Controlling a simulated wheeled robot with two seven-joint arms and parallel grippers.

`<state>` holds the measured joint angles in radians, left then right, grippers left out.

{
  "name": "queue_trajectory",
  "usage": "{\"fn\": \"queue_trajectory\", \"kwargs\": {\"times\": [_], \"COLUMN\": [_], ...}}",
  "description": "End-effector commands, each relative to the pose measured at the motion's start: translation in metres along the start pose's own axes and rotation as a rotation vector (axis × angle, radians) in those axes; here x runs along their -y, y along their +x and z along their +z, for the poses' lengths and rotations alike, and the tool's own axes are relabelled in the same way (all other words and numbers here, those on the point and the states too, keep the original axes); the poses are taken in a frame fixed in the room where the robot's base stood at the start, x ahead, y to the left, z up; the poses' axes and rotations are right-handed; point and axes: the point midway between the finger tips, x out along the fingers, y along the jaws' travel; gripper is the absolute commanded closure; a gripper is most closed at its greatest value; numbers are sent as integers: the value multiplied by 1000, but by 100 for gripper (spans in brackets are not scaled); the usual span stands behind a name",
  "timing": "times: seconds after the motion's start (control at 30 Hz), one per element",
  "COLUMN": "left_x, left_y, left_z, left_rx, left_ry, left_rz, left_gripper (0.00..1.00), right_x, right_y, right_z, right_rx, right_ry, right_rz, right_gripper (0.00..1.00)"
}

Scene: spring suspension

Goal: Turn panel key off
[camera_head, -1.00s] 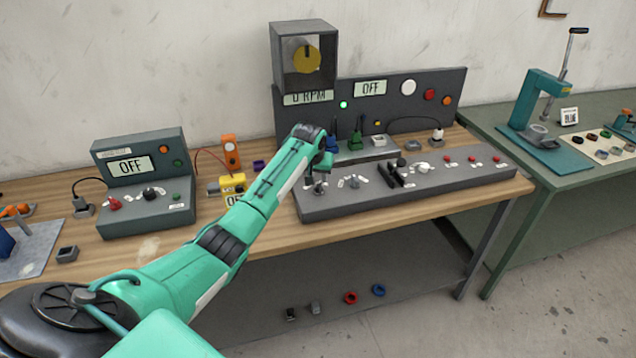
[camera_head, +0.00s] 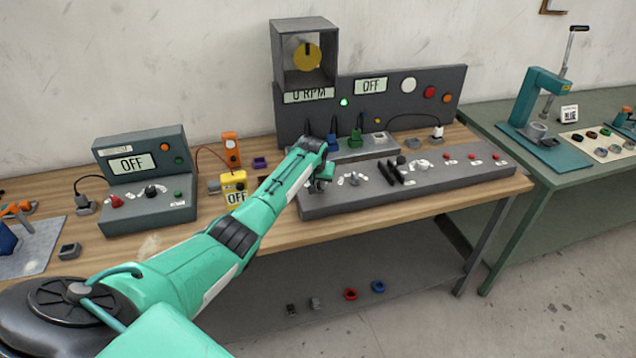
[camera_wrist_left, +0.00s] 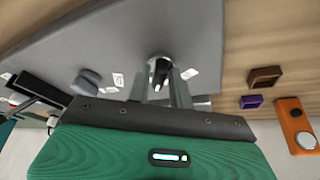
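The long grey control panel (camera_head: 440,175) lies along the front of the wooden bench. Its key switch (camera_wrist_left: 160,64) shows in the left wrist view as a round silver collar with a dark key part. In the head view my gripper covers the key switch, so its turn position cannot be read. My left gripper (camera_head: 320,186) points down at the panel's left end. In the left wrist view its fingers (camera_wrist_left: 162,88) are apart, one on each side of the key, with no clear contact. My right gripper is not in view.
A grey knob (camera_wrist_left: 87,82) and labels sit beside the key. A black lever pair (camera_head: 396,172) and red buttons lie farther right. A yellow meter (camera_head: 233,182) and a grey OFF box (camera_head: 140,165) stand left. The panel display (camera_head: 370,86) reads OFF; a green lamp is lit.

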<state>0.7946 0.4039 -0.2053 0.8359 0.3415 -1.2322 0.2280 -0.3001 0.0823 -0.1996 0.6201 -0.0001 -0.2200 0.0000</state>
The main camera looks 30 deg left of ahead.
Motion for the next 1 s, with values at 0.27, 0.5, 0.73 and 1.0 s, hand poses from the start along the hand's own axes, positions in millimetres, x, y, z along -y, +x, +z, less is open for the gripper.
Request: {"fn": "queue_trajectory", "kwargs": {"times": [0.27, 0.5, 0.73, 1.0], "left_x": [0, -2, -4, -8], "left_y": [0, -1, -1, 1], "left_z": [0, 0, -1, -1], "left_rx": [0, 1, 2, 2], "left_ry": [-2, -50, -185, -417], "left_rz": [-1, -20, -76, -172], "left_gripper": [100, 100, 100, 100], "right_x": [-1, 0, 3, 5], "right_y": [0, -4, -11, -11], "right_z": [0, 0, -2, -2], "right_rx": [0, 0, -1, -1], "right_ry": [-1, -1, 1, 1], "right_rz": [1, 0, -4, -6], "right_gripper": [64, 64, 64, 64]}}
